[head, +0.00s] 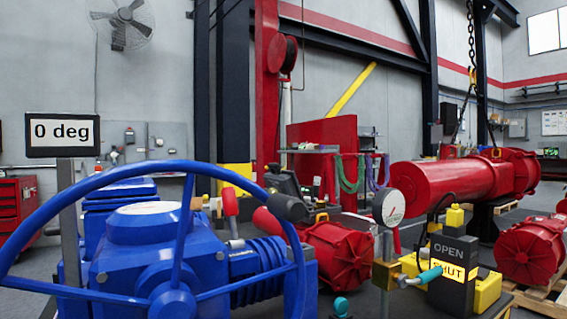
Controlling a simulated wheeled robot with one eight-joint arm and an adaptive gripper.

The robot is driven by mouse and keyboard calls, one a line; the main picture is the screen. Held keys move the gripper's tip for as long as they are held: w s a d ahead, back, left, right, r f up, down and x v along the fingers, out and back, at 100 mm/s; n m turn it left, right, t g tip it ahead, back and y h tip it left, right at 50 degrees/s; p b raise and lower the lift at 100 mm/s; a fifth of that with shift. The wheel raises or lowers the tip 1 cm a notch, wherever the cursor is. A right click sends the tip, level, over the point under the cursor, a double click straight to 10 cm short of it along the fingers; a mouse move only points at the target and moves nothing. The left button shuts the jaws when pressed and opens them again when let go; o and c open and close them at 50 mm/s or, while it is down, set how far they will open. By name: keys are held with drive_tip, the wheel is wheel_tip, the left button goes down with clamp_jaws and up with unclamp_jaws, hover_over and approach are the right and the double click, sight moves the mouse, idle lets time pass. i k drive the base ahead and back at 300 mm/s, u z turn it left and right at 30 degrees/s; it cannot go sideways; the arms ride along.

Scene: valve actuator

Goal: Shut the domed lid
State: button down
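I cannot pick out a domed lid with certainty in the head view. The blue valve actuator (155,250) fills the lower left, with a pale round disc (150,208) on its top. Its large blue handwheel (40,225) stands in front of it, with a dark grey knob (288,207) on the rim at the right. A red-handled lever (230,203) stands upright behind the wheel. My gripper is not in view.
A sign reading "0 deg" (62,133) stands on a post at the left. A dial gauge (389,208), a teal-handled valve (421,276) and a black OPEN/SHUT box (452,272) stand at the right. Red cylinders (440,185) lie behind.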

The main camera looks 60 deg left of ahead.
sight(285, 182)
drive_tip(key=z, duration=0.25)
drive_tip(key=i, duration=0.2)
drive_tip(key=u, duration=2.65)
